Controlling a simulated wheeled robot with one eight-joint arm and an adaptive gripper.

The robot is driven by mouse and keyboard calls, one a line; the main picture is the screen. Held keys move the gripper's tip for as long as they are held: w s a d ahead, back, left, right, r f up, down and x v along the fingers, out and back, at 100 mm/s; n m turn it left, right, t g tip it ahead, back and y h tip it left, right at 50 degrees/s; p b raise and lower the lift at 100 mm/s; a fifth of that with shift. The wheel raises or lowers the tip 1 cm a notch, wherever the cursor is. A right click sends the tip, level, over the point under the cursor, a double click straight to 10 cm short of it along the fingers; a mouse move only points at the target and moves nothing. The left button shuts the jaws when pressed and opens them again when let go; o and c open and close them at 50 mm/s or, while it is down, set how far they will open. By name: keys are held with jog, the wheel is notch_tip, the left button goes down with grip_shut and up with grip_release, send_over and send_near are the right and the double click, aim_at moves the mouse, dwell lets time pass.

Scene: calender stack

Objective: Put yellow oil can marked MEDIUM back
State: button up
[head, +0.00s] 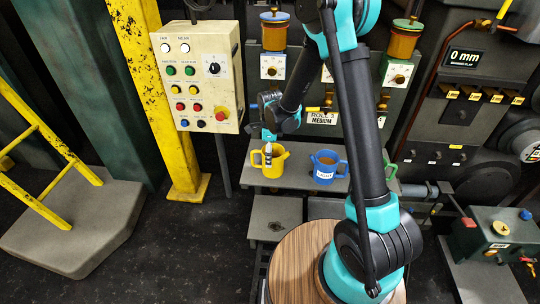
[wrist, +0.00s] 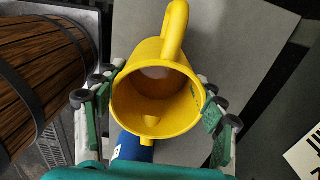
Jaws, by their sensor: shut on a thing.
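The yellow oil can (head: 271,168) is at the left end of the grey shelf (head: 300,179) in the head view. I cannot tell whether its base touches the shelf. My gripper (head: 268,150) reaches down to it from above. In the wrist view the can (wrist: 150,104) is seen from its open top, handle toward the top of the picture. The fingers of my gripper (wrist: 158,108) are shut on it from both sides. No MEDIUM marking is readable on the can.
A blue can marked LIGHT (head: 325,168) stands to the right on the shelf. A green can (head: 391,169) is mostly hidden behind my arm. Behind are a control box (head: 199,78), a ROLL 3 MEDIUM sign (head: 321,118) and oilers (head: 274,32). A yellow post (head: 160,90) stands left.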

jog(key=shift+f, duration=0.2)
jog(key=o, duration=1.7)
notch_tip(320, 180, up, 12)
jog(key=s+d+r+n+t, duration=0.1)
jog(key=s+d+n, duration=0.25)
jog(key=d, duration=0.35)
jog(key=s+d+r+n+t, duration=0.1)
jog(key=s+d+r+n, duration=0.1)
jog(key=s+d+n, duration=0.3)
jog(key=s+d+f+n, duration=0.1)
jog(key=s+d+n, duration=0.2)
jog(key=d, duration=0.1)
jog(key=s+d+f+n+t, duration=0.1)
jog(key=s+d+n, duration=0.2)
jog(key=s+d, duration=0.1)
jog(key=s+d+f+n+t, duration=0.1)
jog(key=s+d+n, duration=0.3)
jog(key=d, duration=0.1)
jog(key=shift+s+f, duration=0.1)
jog(key=shift+f, duration=0.05)
